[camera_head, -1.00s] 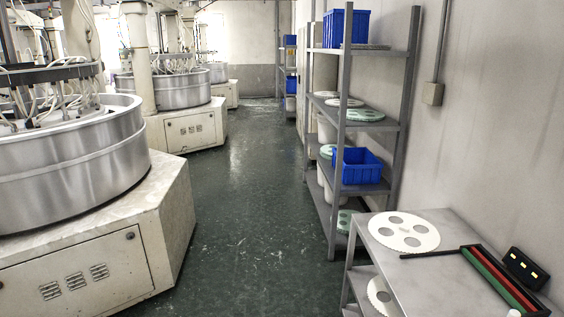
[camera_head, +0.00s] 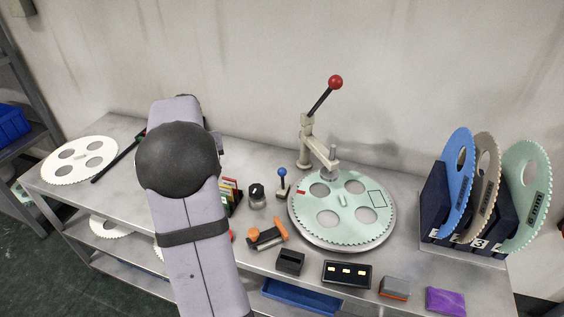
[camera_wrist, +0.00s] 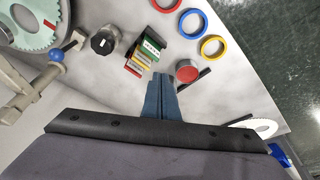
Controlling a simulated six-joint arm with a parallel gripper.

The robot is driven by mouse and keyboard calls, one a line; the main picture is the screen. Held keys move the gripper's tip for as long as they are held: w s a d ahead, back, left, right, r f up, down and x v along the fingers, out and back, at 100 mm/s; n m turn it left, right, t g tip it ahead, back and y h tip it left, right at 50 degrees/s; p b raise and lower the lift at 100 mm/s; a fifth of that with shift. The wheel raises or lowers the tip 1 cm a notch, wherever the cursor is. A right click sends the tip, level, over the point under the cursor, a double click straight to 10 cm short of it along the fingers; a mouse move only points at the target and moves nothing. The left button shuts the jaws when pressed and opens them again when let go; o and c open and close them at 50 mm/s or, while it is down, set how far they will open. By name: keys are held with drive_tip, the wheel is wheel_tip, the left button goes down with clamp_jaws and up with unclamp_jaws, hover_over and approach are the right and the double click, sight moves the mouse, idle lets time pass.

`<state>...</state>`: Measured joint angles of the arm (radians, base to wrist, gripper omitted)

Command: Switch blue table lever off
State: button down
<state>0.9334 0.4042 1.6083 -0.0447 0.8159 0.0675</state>
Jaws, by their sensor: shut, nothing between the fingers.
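The blue table lever (camera_head: 282,181) is a small stick with a blue ball knob on a small base. In the head view it stands close to upright on the metal table, between a dark round knob and the green toothed disc. In the wrist view its blue ball (camera_wrist: 56,55) shows at the left, well apart from my fingers. My gripper (camera_wrist: 161,80) has its blue fingers together and empty, above the table beside a rack of coloured cards. In the head view my own arm hides the gripper.
A dark rotary knob (camera_head: 257,196) stands left of the lever. The green toothed disc (camera_head: 342,212) and a tall red-balled lever (camera_head: 335,83) are right of it. An orange-handled clamp (camera_head: 266,236) lies in front. A red button (camera_wrist: 187,70) and coloured rings (camera_wrist: 212,46) are near my fingers.

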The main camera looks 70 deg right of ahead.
drive_tip(key=s+d+r+m+h, duration=0.1)
drive_tip(key=s+d+m, duration=0.2)
drive_tip(key=s+d, duration=0.65)
drive_tip(key=r+m+g+h, duration=0.1)
drive_tip(key=m, duration=0.1)
hover_over(283, 180)
drive_tip(key=d, duration=0.2)
drive_tip(key=w+p+x, duration=0.1)
drive_tip(key=p+x, duration=0.2)
drive_tip(key=x, duration=0.7)
drive_tip(key=shift+s+a+p, duration=0.2)
drive_tip(key=shift+a+p, duration=0.1)
drive_tip(key=shift+a, duration=0.45)
drive_tip(key=shift+s+a+p, duration=0.2)
drive_tip(key=shift+a+p, duration=0.15)
drive_tip(key=shift+a, duration=0.45)
drive_tip(key=shift+s+a+p, duration=0.2)
drive_tip(key=shift+a+p, duration=0.1)
drive_tip(key=shift+a, duration=0.45)
drive_tip(key=shift+a+f+b, duration=0.1)
drive_tip(key=shift+f+b, duration=0.05)
drive_tip(key=shift+b, duration=0.35)
